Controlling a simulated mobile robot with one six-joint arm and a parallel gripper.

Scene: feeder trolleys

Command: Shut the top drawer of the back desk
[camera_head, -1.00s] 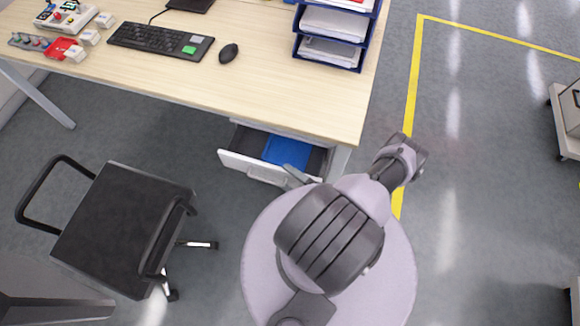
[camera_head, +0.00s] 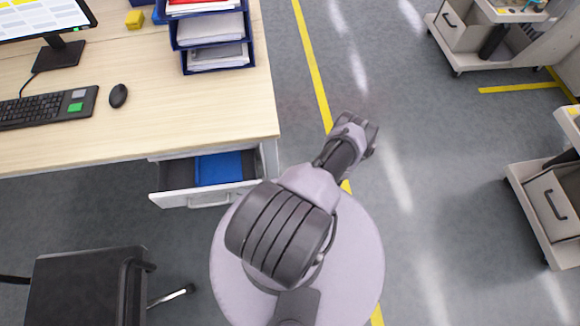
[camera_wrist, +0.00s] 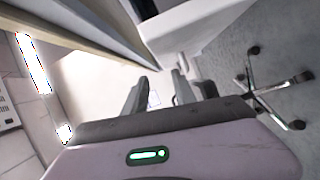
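The back desk (camera_head: 130,135) has a pale wood top. Its top drawer (camera_head: 205,197) stands pulled out under the right front corner, with a white front and a blue item (camera_head: 219,168) inside. My gripper (camera_wrist: 160,78) shows in the wrist view with its two grey fingers apart and nothing visible between them.
A black chair (camera_head: 85,290) stands left of my base, in front of the desk. Blue letter trays (camera_head: 213,35), a mouse (camera_head: 118,96) and a keyboard (camera_head: 45,108) are on the desktop. Trolleys (camera_head: 545,205) stand at the right. The floor between is clear.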

